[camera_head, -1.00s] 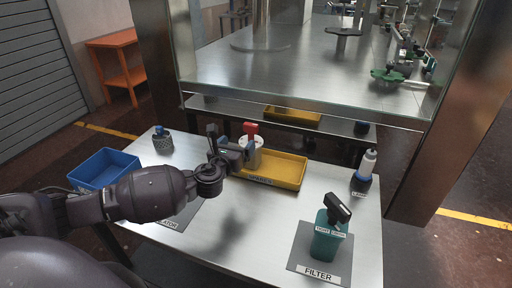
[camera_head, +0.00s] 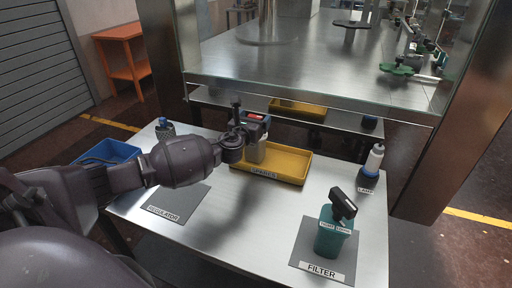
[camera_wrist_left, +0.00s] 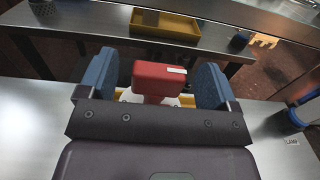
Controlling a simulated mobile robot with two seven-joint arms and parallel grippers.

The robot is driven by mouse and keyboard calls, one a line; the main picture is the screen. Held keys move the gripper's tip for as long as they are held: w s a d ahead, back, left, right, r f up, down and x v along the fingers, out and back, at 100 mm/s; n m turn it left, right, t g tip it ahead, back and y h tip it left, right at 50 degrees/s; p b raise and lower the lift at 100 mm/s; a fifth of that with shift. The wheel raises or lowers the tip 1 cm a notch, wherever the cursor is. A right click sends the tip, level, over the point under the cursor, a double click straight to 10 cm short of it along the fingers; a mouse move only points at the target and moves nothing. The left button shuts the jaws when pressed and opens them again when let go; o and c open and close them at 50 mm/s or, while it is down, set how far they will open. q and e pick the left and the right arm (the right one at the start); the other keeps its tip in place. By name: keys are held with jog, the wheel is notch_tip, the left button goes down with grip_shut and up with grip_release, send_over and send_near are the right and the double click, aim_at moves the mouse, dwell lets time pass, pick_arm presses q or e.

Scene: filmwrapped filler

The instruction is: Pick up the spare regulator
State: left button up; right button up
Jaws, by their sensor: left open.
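The spare regulator has a red top (camera_wrist_left: 160,78) and a pale body (camera_head: 256,152). It stands in the yellow SPARES tray (camera_head: 290,166), toward the tray's left end. My left gripper (camera_head: 254,122) is at the regulator's top. In the left wrist view the two blue fingers of the left gripper (camera_wrist_left: 154,82) stand open on either side of the red top, with a gap on each side. Much of the regulator's lower body is hidden behind the gripper in the left wrist view. My right gripper is not in view.
A grey mat marked REGULATOR (camera_head: 176,203) lies bare at the front left. A teal filter (camera_head: 331,236) stands on the FILTER mat (camera_head: 309,262). A blue bin (camera_head: 108,152), a knurled cylinder (camera_head: 165,131) and a LAMP bottle (camera_head: 373,164) stand around the table. The table's middle is clear.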

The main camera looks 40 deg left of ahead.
pick_arm(q)
jog(key=shift+w+a, duration=0.15)
jog(key=shift+w, duration=0.35)
grip_shut()
jog(key=shift+r, duration=0.15)
